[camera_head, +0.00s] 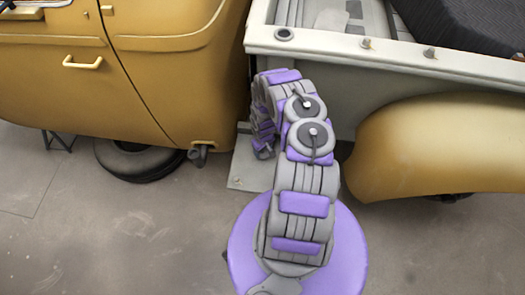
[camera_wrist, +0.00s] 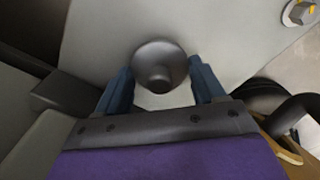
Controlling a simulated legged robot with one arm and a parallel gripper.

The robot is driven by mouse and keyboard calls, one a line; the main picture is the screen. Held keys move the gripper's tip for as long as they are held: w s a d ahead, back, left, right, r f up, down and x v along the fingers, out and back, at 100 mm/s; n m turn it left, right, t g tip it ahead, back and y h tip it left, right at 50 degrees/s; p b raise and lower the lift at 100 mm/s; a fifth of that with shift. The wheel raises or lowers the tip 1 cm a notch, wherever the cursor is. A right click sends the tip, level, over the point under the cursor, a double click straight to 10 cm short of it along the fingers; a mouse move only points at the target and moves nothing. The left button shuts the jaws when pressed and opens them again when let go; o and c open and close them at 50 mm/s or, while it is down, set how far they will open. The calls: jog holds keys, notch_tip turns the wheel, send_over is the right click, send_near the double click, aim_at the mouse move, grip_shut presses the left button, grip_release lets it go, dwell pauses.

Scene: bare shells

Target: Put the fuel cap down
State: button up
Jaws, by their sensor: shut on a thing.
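In the head view my arm reaches to the gap between the yellow cab (camera_head: 190,80) and the pale truck bed (camera_head: 380,57). The cap and fingertips are not visible there.
A grey step plate (camera_head: 248,178) sits low beside my arm. A yellow fender (camera_head: 445,140) is at the right, and a dark tyre (camera_head: 140,160) lies under the cab. A dark block (camera_head: 460,22) is in the bed. The grey floor at the lower left is clear.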

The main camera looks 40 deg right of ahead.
jog(key=shift+w+d, duration=0.3)
jog(key=shift+w, duration=0.25)
notch_tip(320, 180, down, 4)
jog(key=shift+s+a+r+b, duration=0.1)
jog(key=shift+r+b, duration=0.05)
jog(key=shift+b, duration=0.85)
jog(key=o, duration=1)
notch_tip(320, 180, up, 12)
jog(key=p, duration=0.6)
jog(key=shift+r, duration=0.1)
